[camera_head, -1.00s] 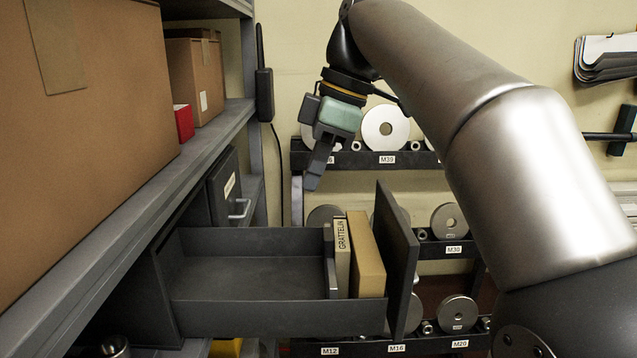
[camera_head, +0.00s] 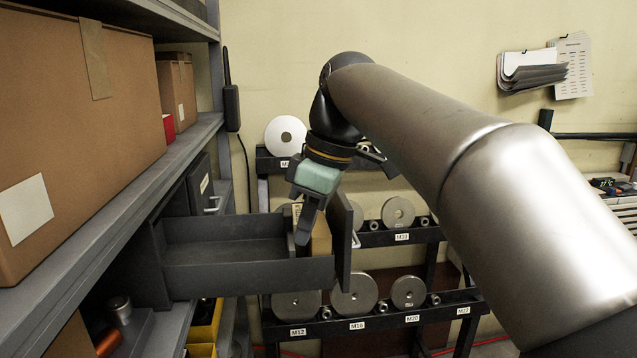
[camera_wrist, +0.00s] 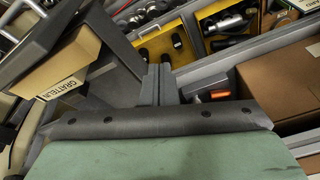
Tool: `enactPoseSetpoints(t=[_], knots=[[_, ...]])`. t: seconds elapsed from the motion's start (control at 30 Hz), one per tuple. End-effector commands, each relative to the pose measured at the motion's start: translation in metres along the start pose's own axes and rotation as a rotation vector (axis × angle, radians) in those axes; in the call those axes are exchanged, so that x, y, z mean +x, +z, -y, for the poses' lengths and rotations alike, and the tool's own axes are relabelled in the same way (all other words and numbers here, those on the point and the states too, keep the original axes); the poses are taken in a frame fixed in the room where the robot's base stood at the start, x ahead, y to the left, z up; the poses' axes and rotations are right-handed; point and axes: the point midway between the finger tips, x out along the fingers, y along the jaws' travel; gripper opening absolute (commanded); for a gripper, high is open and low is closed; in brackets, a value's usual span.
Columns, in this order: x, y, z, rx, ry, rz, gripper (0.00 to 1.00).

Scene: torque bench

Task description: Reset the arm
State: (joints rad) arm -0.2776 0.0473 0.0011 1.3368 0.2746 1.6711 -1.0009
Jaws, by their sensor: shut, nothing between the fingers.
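My gripper (camera_head: 306,228) is shut and empty. In the head view it points down in front of the right end of an open grey drawer (camera_head: 225,251), and it hides part of the boxes standing there. In the wrist view the closed fingers (camera_wrist: 160,84) show above the green gripper body. My arm runs from the lower right up to the elbow and down to the gripper. I cannot tell whether the fingers touch the drawer.
The drawer holds a tan box (camera_head: 321,238) and a box lettered GRATTELN (camera_wrist: 62,84) near its front panel (camera_head: 343,243). Shelves with a large cardboard box (camera_head: 80,110) stand at left. A rack of metal discs (camera_head: 355,293) stands behind.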

Motion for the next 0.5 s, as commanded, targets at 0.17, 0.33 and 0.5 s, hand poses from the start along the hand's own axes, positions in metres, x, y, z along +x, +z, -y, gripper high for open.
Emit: enactPoseSetpoints(t=[0.17,0.33,0.5], knots=[[0.033,0.046,0.0,0.249,0.039,0.031,0.0],[0.088,0.118,0.013,0.601,0.11,0.073,0.0],[0.158,0.203,0.05,0.976,0.202,0.107,0.0]])
